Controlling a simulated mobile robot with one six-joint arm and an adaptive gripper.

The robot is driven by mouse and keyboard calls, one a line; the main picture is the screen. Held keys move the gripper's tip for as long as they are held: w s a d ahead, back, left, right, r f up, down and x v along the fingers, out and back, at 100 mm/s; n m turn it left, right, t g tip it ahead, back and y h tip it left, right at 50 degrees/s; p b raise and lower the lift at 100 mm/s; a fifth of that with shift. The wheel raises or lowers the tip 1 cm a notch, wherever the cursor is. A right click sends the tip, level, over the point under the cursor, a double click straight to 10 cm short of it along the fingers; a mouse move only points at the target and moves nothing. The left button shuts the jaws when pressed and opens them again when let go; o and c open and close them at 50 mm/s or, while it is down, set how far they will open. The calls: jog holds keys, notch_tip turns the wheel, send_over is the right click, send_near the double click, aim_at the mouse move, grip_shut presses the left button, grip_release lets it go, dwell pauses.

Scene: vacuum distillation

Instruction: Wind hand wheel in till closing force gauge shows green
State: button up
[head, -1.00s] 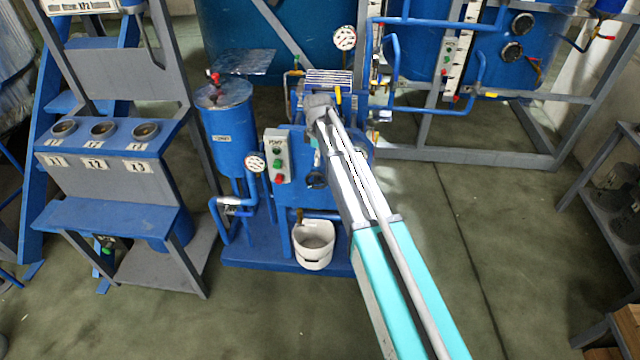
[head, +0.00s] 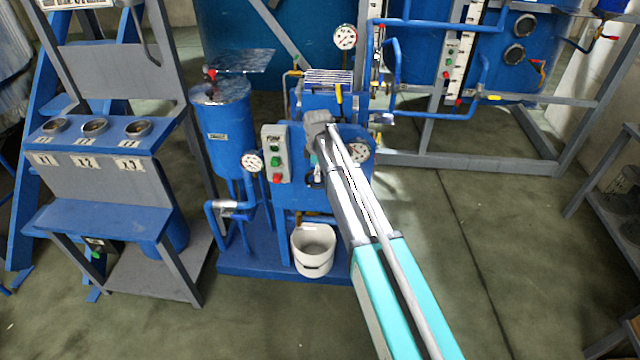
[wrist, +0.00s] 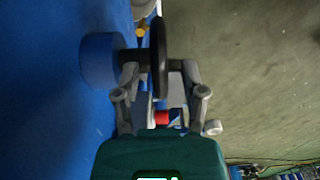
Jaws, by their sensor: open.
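In the wrist view the black hand wheel (wrist: 158,58) shows edge-on, in front of a blue round housing (wrist: 101,60). My gripper (wrist: 160,76) is open, with one grey finger on each side of the wheel's rim. I cannot tell whether either finger touches it. In the head view my arm covers most of the wheel and my gripper.
A pump switch box (head: 276,154) and another gauge (head: 252,161) are left of my arm. A white bucket (head: 313,262) stands on the blue base (head: 240,262). A higher gauge (head: 345,37) is behind. Open floor lies to the right.

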jog(key=shift+f+b, duration=1.1)
jog(key=shift+f, duration=0.35)
grip_shut()
